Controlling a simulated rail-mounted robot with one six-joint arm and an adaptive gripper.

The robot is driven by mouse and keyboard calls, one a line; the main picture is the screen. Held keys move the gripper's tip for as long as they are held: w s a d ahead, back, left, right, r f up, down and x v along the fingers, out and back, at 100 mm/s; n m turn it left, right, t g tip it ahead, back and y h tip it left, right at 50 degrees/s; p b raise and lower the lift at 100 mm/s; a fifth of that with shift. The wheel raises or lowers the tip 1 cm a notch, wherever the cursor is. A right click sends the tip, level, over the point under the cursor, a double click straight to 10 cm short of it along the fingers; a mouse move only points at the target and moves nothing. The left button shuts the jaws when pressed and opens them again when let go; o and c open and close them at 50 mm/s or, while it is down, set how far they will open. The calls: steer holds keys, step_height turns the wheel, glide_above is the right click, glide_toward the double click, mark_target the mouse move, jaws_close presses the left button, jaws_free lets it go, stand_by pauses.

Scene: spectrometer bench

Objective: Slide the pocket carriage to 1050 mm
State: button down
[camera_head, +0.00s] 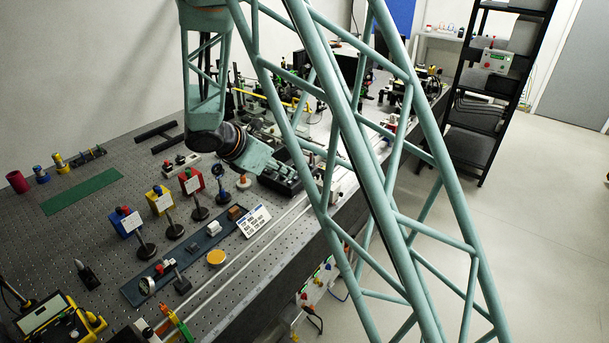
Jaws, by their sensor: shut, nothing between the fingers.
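My arm reaches down over the bench, and its teal wrist ends at my gripper (277,167), which is shut and empty. The gripper is small and dark here, so its fingertips are hard to make out. A dark block with several pockets (287,184) lies just beyond and below the wrist, near the bench's front edge; it may be the pocket carriage, but I cannot be sure. I cannot tell whether the gripper touches it. A long pale rail (236,272) runs along the front edge. Its far part passes behind my truss, and no scale marks are readable.
Blue, yellow and red boxes (124,221) and several black-based posts stand left of the rail. A white labelled card (254,220) and an orange disc (216,257) lie close beside it. A black shelf rack (475,145) stands right. Open floor (545,240) lies right.

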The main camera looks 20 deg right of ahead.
steer(key=shift+d+f, duration=0.1)
steer(key=d+r+b+x, duration=0.1)
steer(key=r+x, duration=0.1)
steer(key=x, duration=1)
steer(key=shift+w+d+f, duration=0.25)
steer(key=shift+w+d, duration=0.25)
steer(key=shift+d, duration=0.05)
steer(key=shift+w+d, duration=0.1)
